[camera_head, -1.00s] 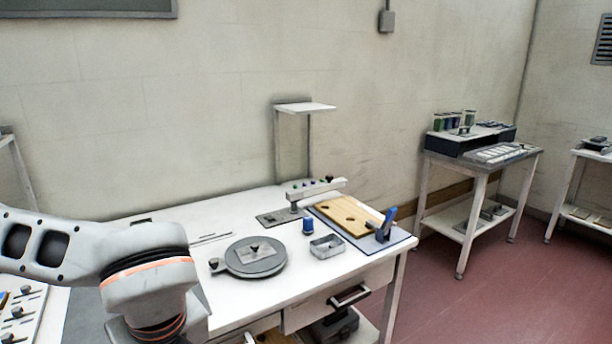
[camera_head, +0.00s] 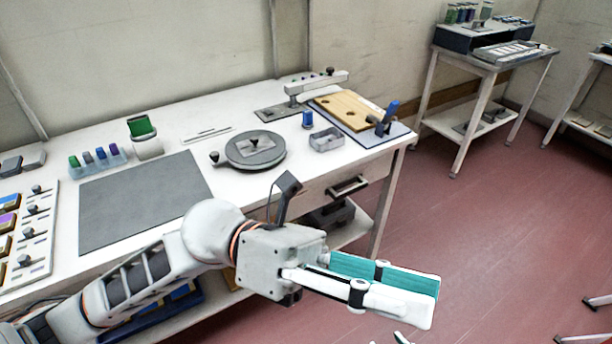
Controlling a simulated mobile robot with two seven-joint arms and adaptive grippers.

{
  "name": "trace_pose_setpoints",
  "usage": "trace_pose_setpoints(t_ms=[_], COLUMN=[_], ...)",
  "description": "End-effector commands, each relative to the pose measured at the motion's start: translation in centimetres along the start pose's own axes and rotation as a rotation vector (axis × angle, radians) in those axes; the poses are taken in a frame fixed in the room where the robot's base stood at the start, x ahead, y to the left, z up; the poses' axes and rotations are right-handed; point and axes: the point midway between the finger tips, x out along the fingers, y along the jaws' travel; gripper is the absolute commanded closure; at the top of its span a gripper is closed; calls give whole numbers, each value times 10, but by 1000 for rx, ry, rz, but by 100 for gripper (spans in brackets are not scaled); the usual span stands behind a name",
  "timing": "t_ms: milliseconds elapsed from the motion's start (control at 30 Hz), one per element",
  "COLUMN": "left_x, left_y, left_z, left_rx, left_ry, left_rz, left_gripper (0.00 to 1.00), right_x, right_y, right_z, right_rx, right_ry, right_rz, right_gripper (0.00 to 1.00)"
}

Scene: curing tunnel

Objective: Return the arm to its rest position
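My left arm comes in from the lower left, in front of the bench. My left gripper (camera_head: 434,302) is over the red floor, to the right of and below the drawer. Its two long fingers point right; the teal inner face of the far finger shows beyond the white near finger. The fingers look apart, with nothing seen between them. A small white and teal tip at the bottom edge looks like my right gripper (camera_head: 402,338); the remainder is out of frame.
The white bench (camera_head: 240,187) holds a grey mat (camera_head: 140,200), a round plate (camera_head: 240,160), a metal tray (camera_head: 327,140) and a wooden board (camera_head: 349,108). A drawer (camera_head: 325,190) with a dark handle is behind my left wrist. The red floor (camera_head: 500,220) on the right is open.

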Motion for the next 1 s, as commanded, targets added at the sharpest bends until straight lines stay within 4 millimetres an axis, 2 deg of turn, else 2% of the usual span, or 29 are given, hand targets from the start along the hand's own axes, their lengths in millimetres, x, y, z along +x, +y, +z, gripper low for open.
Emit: trace_pose_setpoints(t_ms=[100,167,233,333,433,500,567,600,667,700,767,900,1000], left_x=[-24,-44,-74,-125,-184,-225,-256,-276,-304,-320,-342,-382,-398], left_y=[21,36,59,95,135,161,180,191,206,213,221,228,223], left_z=[42,60,73,77,60,35,8,-13,-48,-73,-113,-209,-270], left_rx=[-201,-301,-427,-607,-795,-922,-1024,-1088,-1181,-1240,-1326,-1503,-1601], left_ry=[-302,-449,-622,-869,-1116,-1284,-1417,-1503,-1627,-1707,-1824,-2078,-2225], left_rz=[-4,-3,1,9,21,31,40,46,56,63,72,95,109], left_gripper=[66,66,66,66,66,66,66,66,66,66,66,66,66], right_x=[0,0,0,0,0,0,0,0,0,0,0,0,0], right_y=[0,0,0,0,0,0,0,0,0,0,0,0,0], right_z=[0,0,0,0,0,0,0,0,0,0,0,-1,-1], right_rx=[0,0,0,0,0,0,0,0,0,0,0,-1,0], right_ry=[0,0,0,0,0,0,0,1,1,1,1,1,1], right_rz=[0,0,0,0,0,0,0,0,0,0,0,0,0], right_gripper=[62,62,62,62,62,62,62,62,62,62,62,62,62])
